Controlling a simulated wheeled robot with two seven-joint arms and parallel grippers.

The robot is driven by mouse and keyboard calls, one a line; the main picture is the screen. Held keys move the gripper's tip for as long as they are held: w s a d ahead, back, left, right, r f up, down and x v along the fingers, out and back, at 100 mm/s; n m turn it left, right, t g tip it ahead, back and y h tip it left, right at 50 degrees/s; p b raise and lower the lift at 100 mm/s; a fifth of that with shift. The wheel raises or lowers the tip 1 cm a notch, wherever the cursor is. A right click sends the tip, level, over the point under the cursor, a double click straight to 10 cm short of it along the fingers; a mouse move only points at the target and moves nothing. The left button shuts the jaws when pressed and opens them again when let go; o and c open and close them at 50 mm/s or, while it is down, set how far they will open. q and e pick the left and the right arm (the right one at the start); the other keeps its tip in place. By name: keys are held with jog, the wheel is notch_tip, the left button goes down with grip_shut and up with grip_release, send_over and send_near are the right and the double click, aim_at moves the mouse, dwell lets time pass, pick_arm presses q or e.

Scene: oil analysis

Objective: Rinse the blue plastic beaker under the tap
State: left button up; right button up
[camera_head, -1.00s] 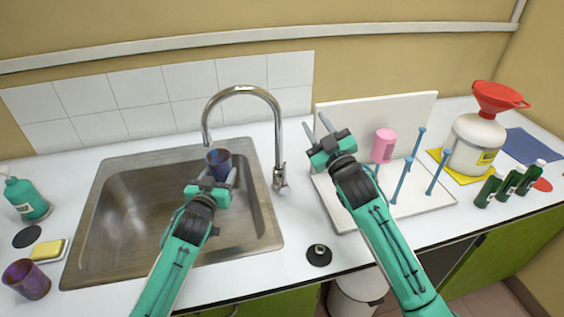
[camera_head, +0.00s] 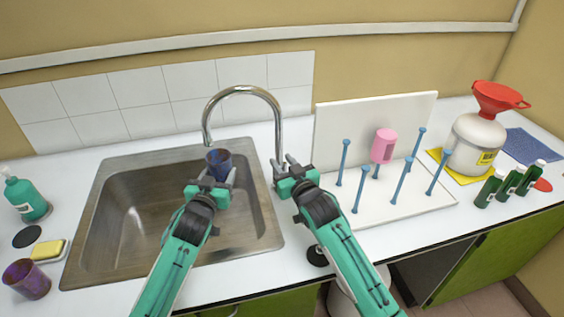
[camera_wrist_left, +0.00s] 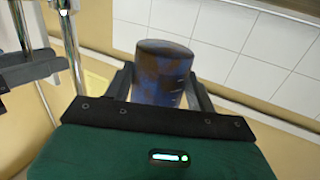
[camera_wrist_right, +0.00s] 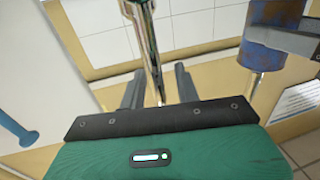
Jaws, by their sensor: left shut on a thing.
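The blue plastic beaker (camera_head: 218,160) is stained with brown patches. My left gripper (camera_head: 221,174) is shut on it, holding it over the sink (camera_head: 131,245) under the spout of the tap (camera_head: 243,88). The beaker also shows between the fingers in the left wrist view (camera_wrist_left: 163,70). My right gripper (camera_head: 283,164) is at the base of the tap, hiding its lever in the head view. In the right wrist view its fingers (camera_wrist_right: 158,92) stand apart, with the chrome tap column (camera_wrist_right: 145,45) between them; contact is unclear. No water is visible.
A purple stained beaker (camera_head: 27,279), a sponge (camera_head: 47,250) and a soap bottle (camera_head: 25,199) stand left of the sink. A white jug with red funnel (camera_head: 475,145) is at the right.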

jog(key=shift+w+a, duration=0.2)
jog(key=shift+w, duration=0.2)
jog(key=shift+c, duration=0.2)
grip_shut()
jog(key=shift+s+a+n, duration=0.2)
jog(key=shift+a+n, duration=0.4)
jog(key=shift+n, duration=0.1)
jog(key=shift+o, duration=0.2)
grip_release()
jog(key=v, duration=1.2)
jog(key=shift+r, duration=0.1)
